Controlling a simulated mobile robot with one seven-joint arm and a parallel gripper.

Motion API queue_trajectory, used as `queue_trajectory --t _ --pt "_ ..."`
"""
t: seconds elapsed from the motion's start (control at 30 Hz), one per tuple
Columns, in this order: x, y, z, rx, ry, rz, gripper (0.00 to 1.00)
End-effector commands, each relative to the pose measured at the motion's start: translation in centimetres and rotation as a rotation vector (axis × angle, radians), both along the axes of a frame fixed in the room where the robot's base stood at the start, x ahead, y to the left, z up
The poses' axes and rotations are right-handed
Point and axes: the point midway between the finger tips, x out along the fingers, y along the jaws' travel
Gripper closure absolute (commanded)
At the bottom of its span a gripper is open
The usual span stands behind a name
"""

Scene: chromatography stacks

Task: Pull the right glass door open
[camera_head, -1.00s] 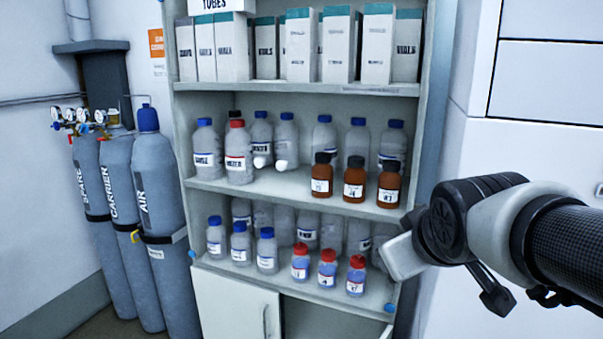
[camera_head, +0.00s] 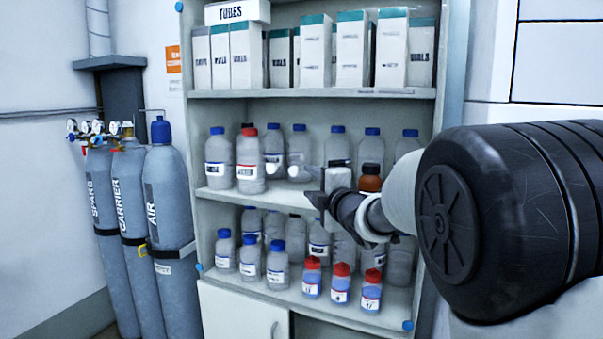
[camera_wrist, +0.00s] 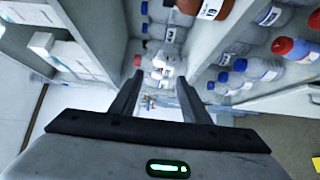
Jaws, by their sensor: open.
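The right glass door is clear and hard to make out in front of the shelves of the tall cabinet (camera_head: 210,110). A small white knob (camera_head: 293,171), apparently the right door's, shows in front of the middle shelf's bottles, beside another white knob (camera_head: 270,168). My gripper (camera_head: 314,184) is just right of the knobs in the head view, pointing left. In the wrist view my gripper (camera_wrist: 160,88) is open, with its two dark fingers apart. Whitish shapes show beyond the fingertips; I cannot tell if the knob is among them. My arm hides the cabinet's right part.
Behind the glass stand white boxes (camera_head: 316,50), blue-capped bottles (camera_head: 219,158) and red-capped bottles (camera_head: 341,284). A lower white cupboard door (camera_head: 240,315) is below. Grey gas cylinders (camera_head: 168,200) stand left of the cabinet. A white wall unit (camera_head: 555,60) is at right.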

Motion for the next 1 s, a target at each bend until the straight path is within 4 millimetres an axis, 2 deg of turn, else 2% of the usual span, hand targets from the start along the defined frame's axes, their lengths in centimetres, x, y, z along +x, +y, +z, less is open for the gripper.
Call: queue_trajectory --t 0.03,0.3,0.5,0.7,0.97,1.0 --pt "1.2 0.5 0.1 -0.001 0.002 0.0 0.57" --pt "6.4 3.0 0.1 -0.001 0.002 0.0 0.57" --pt "9.1 4.2 0.1 0.001 0.002 -0.001 0.57" --pt "10.1 4.7 0.0 0.003 0.001 -0.001 0.57" --pt "10.2 4.7 0.0 0.002 0.002 -0.001 0.57" --pt "10.2 4.7 0.0 0.002 0.002 -0.001 0.64"
